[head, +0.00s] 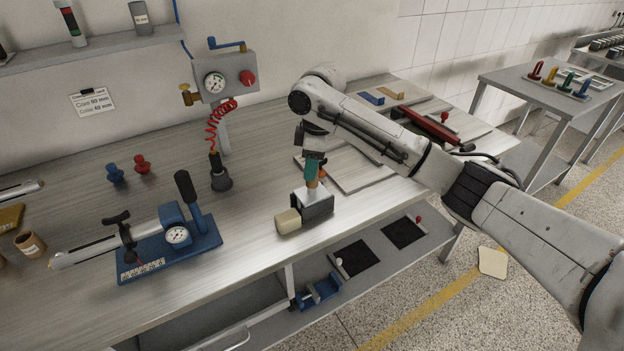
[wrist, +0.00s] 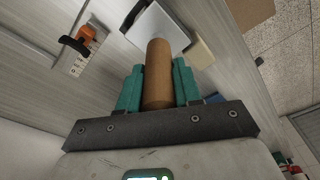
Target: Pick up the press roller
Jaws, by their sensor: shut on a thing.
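My gripper (head: 313,172), with green fingers, points down over the workbench's front part. In the wrist view its fingers are shut on both sides of an upright brown cylindrical handle (wrist: 158,72). This handle appears to belong to the press roller, a block with a light grey top and dark sides (head: 313,204). Its pale top also shows in the wrist view (wrist: 150,28). I cannot tell whether the block touches the bench.
A blue fixture with a gauge (head: 177,236) stands left on the workbench (head: 250,250). Behind are a corded tool (head: 219,178) and blue (head: 114,173) and red (head: 141,163) knobs. Flat boards (head: 362,168) lie to the right. The bench's front edge is close to the block.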

